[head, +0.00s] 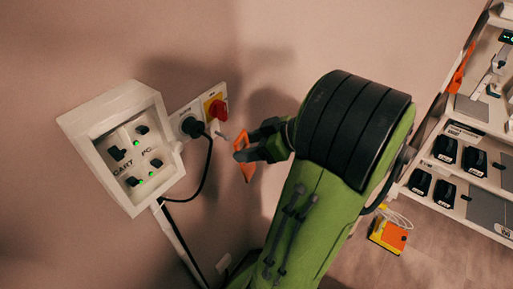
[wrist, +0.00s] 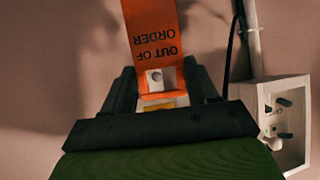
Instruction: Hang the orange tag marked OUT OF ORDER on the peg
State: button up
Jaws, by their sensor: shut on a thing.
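The orange tag (head: 245,164) is held between the fingertips of my gripper (head: 246,144), off the wall. In the wrist view the tag (wrist: 153,34) reads OUT OF ORDER upside down, and my gripper (wrist: 160,78) is shut on its two side edges near its hole. Something pale shows in the hole; I cannot tell whether it is the peg or the wall. The peg (head: 220,136) is a short pale stub on the wall plate, just left of the fingertips in the head view. The tag looks close to the peg, apart from it.
A red switch on a yellow plate (head: 217,108) sits just above the peg. A black plug (head: 191,127) with a hanging cable is left of it. A white switch box (head: 124,147) juts out further left. A shelf rack (head: 470,160) stands at the right.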

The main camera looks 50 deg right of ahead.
jog(key=shift+w+a+f, duration=0.1)
jog(key=shift+w+f, duration=0.05)
jog(key=shift+w, duration=2.2)
jog(key=shift+w+f+b, duration=0.35)
jog(key=shift+w+f, duration=0.1)
jog(key=shift+w, duration=0.3)
jog(key=o, duration=1.1)
jog(key=shift+s+r, duration=0.1)
jog(key=p, duration=0.8)
send_near(244, 136)
jog(key=shift+s+d+r, duration=0.3)
jog(key=shift+s+r, duration=0.1)
jog(key=shift+r, duration=0.1)
